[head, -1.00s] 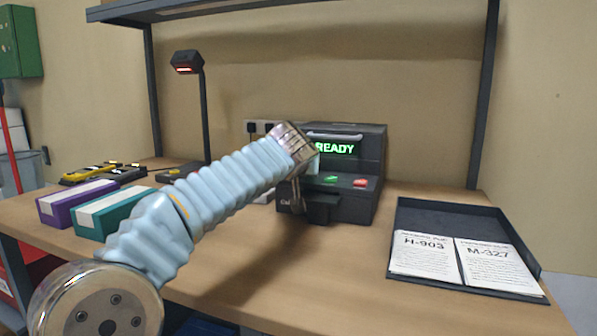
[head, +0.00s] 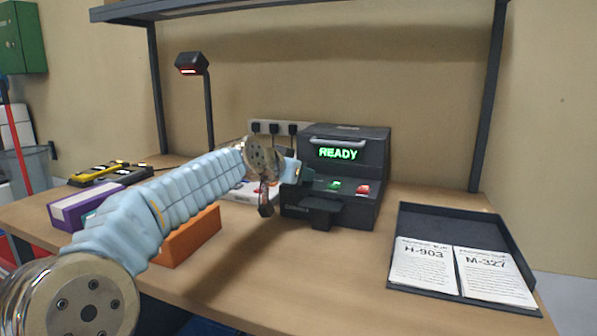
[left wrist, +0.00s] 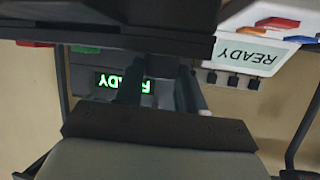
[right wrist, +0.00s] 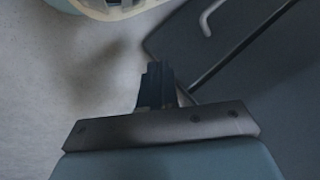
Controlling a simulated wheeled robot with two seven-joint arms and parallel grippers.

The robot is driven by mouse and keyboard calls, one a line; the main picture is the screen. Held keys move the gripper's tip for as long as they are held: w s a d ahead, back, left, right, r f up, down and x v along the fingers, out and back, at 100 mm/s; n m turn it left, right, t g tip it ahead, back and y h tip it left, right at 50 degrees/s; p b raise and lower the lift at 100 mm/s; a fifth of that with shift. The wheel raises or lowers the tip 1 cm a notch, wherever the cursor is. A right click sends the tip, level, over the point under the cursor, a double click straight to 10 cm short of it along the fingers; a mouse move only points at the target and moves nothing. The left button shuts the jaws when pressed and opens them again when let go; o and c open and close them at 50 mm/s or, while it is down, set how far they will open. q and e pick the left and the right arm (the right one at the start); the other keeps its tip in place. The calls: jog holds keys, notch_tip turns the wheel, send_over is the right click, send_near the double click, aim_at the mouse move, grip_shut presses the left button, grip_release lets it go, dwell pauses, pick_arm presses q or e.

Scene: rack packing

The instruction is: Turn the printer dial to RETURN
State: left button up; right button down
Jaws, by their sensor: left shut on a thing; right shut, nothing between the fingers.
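The dark printer (head: 360,150) stands at the back of the table, its screen (head: 338,153) showing READY in green. It has a green and a red button on its sloped front. My left gripper (head: 288,172) is at the printer's left side. In the left wrist view its fingers (left wrist: 158,72) reach to the printer, shut on what appears to be the dial, which is mostly hidden; its pointer cannot be read. My right gripper (right wrist: 157,80) is shut and empty in the right wrist view, outside the head view.
A black tray (head: 405,222) with sheets H-903 and M-327 lies at the right. An orange box (head: 192,238), a purple box (head: 75,212) and a scanner lamp (head: 191,62) are at the left. A white panel (left wrist: 250,52) marked READY lies beside the printer. Table between printer and tray is clear.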

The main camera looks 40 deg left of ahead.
pick_arm(q)
jog(key=o, duration=0.8)
jog(key=b+v, duration=0.1)
jog(key=v, duration=1.3)
jog(key=shift+f, duration=0.1)
